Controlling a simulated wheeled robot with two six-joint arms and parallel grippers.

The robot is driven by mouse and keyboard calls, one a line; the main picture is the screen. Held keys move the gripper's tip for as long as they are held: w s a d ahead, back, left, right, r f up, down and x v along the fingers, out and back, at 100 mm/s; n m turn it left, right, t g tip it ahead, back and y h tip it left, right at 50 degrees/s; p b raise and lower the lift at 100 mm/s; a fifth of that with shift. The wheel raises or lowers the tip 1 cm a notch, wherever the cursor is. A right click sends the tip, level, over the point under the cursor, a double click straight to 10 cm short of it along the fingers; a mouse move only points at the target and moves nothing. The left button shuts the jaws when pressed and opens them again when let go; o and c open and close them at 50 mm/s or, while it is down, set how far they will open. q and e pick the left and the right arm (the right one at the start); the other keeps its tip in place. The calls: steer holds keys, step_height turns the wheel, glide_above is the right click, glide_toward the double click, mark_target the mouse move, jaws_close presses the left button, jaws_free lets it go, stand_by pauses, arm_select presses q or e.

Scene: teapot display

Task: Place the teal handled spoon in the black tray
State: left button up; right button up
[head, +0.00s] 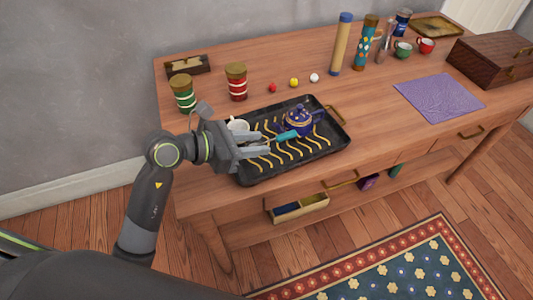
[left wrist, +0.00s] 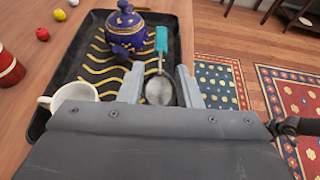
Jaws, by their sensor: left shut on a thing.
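The spoon with the teal handle (head: 287,136) is over the black tray (head: 325,148), its handle pointing toward the teapot. My left gripper (head: 267,143) reaches over the tray's left part and is shut on the spoon. In the left wrist view the teal handle (left wrist: 161,38) extends beyond the fingers and the metal bowl (left wrist: 158,91) is between them. I cannot tell whether the spoon touches the tray. My right gripper is not in view.
A blue teapot (head: 298,121) and a white cup (head: 237,126) are at the tray. Green and red canisters (head: 184,95) (head: 236,82) and small balls (head: 293,82) stand behind. A purple cloth (head: 440,97) and wooden box (head: 493,60) lie right. The table between tray and cloth is clear.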

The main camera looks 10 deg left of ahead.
mark_target(254, 170)
arm_select(q)
step_height(254, 170, down, 8)
steer(key=shift+a+r+b, duration=0.1)
steer(key=shift+r+b, duration=0.15)
steer(key=shift+b, duration=0.2)
steer(key=shift+f, duration=0.2)
steer(key=o, duration=0.7)
steer(key=shift+c, duration=0.2)
steer(key=shift+r, duration=0.1)
steer(key=shift+s+r, duration=0.1)
steer(key=shift+r, duration=0.05)
steer(key=shift+v, duration=5.95)
